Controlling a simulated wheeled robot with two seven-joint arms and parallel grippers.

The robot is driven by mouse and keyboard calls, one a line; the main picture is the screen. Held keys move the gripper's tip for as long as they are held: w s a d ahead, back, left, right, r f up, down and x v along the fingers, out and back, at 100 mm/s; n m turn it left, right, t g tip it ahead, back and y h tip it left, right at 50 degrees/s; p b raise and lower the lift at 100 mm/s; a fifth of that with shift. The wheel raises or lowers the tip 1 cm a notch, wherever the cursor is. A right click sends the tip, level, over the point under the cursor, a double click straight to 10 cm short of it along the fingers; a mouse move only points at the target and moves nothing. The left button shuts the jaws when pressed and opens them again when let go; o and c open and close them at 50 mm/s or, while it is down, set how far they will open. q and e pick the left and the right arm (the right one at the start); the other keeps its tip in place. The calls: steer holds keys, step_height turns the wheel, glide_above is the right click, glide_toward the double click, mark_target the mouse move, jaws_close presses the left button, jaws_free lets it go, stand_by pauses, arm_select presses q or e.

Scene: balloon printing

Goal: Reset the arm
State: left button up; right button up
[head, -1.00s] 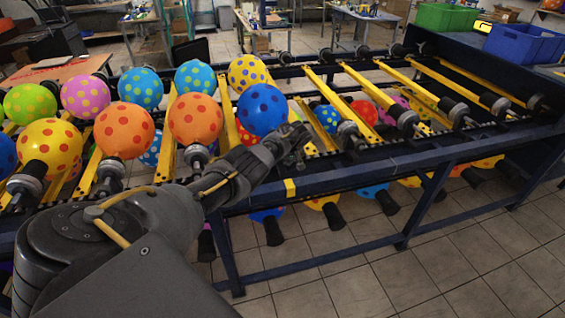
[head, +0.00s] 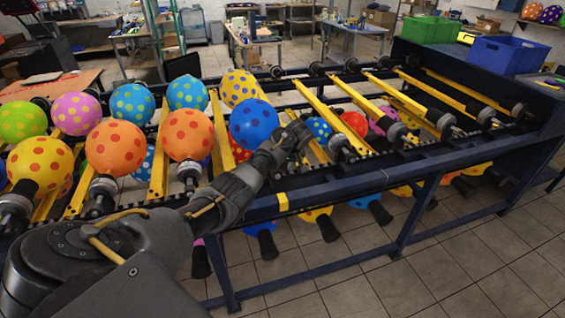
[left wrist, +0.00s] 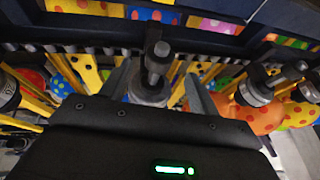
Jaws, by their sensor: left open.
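My left arm reaches in from the lower left of the head view. Its gripper (head: 296,137) is at the front edge of the balloon rack (head: 345,185), just right of a blue dotted balloon (head: 253,124). In the left wrist view the two fingers of the left gripper (left wrist: 160,82) stand apart. A dark balloon holder (left wrist: 150,85) shows between and beyond them; I cannot tell whether they touch it. No balloon is in the gripper. My right gripper is not in view.
Orange balloons (head: 188,134) and other dotted balloons sit on holders at the left of the rack. The right part has bare yellow bars (head: 395,102). A blue crate (head: 502,55) and a green crate (head: 433,27) stand at the back right. Open tiled floor lies in front.

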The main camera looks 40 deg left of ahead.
arm_select(q)
steer(key=shift+v, duration=0.95)
